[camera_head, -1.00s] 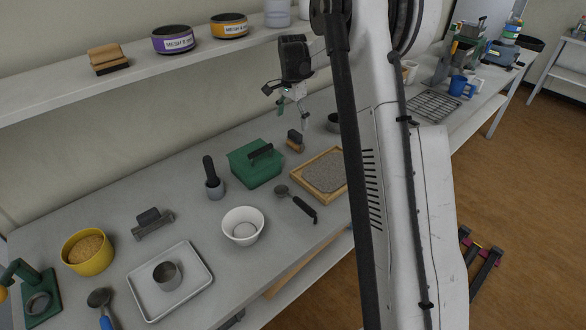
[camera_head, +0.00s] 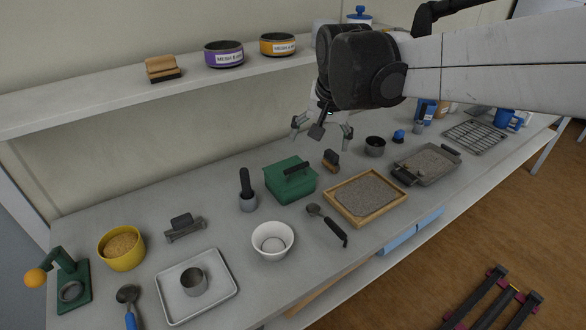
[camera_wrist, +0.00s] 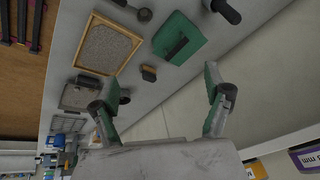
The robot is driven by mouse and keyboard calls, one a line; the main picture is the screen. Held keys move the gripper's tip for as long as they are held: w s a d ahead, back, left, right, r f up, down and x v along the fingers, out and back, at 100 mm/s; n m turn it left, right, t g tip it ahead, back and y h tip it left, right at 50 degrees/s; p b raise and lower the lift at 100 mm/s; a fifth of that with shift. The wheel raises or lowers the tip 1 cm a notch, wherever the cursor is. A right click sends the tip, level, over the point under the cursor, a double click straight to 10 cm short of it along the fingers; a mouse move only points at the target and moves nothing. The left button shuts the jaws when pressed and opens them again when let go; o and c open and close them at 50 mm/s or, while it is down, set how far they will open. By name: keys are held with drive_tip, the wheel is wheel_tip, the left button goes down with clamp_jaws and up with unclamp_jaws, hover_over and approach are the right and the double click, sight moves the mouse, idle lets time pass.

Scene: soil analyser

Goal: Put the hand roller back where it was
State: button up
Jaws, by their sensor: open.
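A grey bar-shaped tool with a dark block on top (camera_head: 185,228) lies on the bench left of the mortar; it may be the hand roller, but I cannot tell for sure. My gripper (camera_head: 322,132) is open and empty in the head view, above the back of the bench, behind a small dark-and-wood brush (camera_head: 331,160). In the wrist view my gripper's (camera_wrist: 167,82) two green-padded fingers are spread wide with nothing between them. The brush (camera_wrist: 148,73) shows beyond them in that view.
A green lidded box (camera_head: 285,186), wooden tray of soil (camera_head: 345,215), black-handled scoop (camera_head: 330,225), white bowl (camera_head: 272,252) and metal tray (camera_head: 225,298) crowd the bench. A grey pan (camera_head: 425,180) stands to the right. The shelf (camera_head: 100,108) overhangs the back.

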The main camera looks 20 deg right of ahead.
drive_tip(key=s+a+f+n+t, duration=0.1)
drive_tip(key=s+a+f+n, duration=0.1)
drive_tip(key=s, duration=0.6)
drive_tip(key=s+a+f+n+t, duration=0.1)
drive_tip(key=s+a+f+n, duration=0.1)
drive_tip(key=s, duration=0.7)
drive_tip(key=shift+a+f+n+t, duration=0.3)
drive_tip(key=shift+a+n+t, duration=0.1)
drive_tip(key=shift+a+n, duration=0.45)
drive_tip(key=shift+f+b, duration=0.75)
drive_tip(key=shift+b, duration=0.05)
